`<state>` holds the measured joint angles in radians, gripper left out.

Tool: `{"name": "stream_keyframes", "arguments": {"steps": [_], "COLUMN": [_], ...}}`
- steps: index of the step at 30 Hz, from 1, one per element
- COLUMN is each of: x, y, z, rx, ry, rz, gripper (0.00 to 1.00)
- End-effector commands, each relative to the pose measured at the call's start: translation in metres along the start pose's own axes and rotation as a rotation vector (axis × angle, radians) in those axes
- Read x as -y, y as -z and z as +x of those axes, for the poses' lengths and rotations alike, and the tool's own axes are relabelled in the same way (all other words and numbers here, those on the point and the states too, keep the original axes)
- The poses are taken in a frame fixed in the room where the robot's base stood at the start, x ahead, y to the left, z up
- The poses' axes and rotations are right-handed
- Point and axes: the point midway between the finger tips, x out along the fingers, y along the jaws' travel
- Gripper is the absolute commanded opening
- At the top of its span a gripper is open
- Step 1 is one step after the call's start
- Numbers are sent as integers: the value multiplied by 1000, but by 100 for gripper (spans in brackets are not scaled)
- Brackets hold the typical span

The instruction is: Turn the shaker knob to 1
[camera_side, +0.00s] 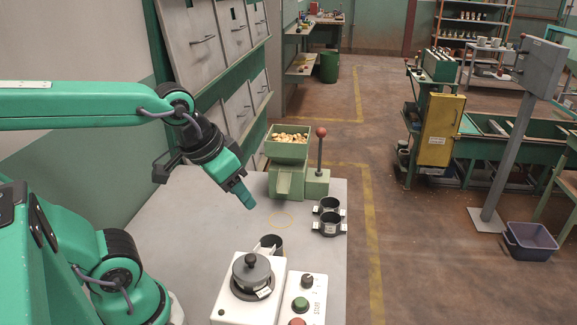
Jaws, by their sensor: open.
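The shaker (232,306) is a white box at the front of the table, with a dark round lidded top (251,270). Beside it on the right is a white panel (293,285) that carries a small black knob (307,281), a green button (301,304) and a red button (297,322) cut by the frame's bottom edge. The knob's pointer and the markings near it are too small to read. My gripper (246,200) is open and empty, tilted down above the table, behind and to the left of the knob and well apart from it.
A green hopper (288,152) full of nuts stands at the table's back, beside a red-topped lever (320,150). Two dark cups (329,222) stand at right; another dark cup (271,243) is just behind the shaker. The grey table (190,225) is bare at left.

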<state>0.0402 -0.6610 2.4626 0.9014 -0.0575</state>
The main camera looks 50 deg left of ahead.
Motion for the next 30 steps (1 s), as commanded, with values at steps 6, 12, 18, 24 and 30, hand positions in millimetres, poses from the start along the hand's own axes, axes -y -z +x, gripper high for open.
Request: {"name": "stream_keyframes", "arguments": {"steps": [6,12,18,24,30], "x": [-20,-42,-66,-90,-105], "y": [14,25,31,32,30], "z": [21,46,74,102,120], "rx": [97,192,284,365,411], "ry": [-17,-18,-4,22,43], "rz": [-30,-63,-93,-119,-134], "gripper": [45,45,45,45,45]}}
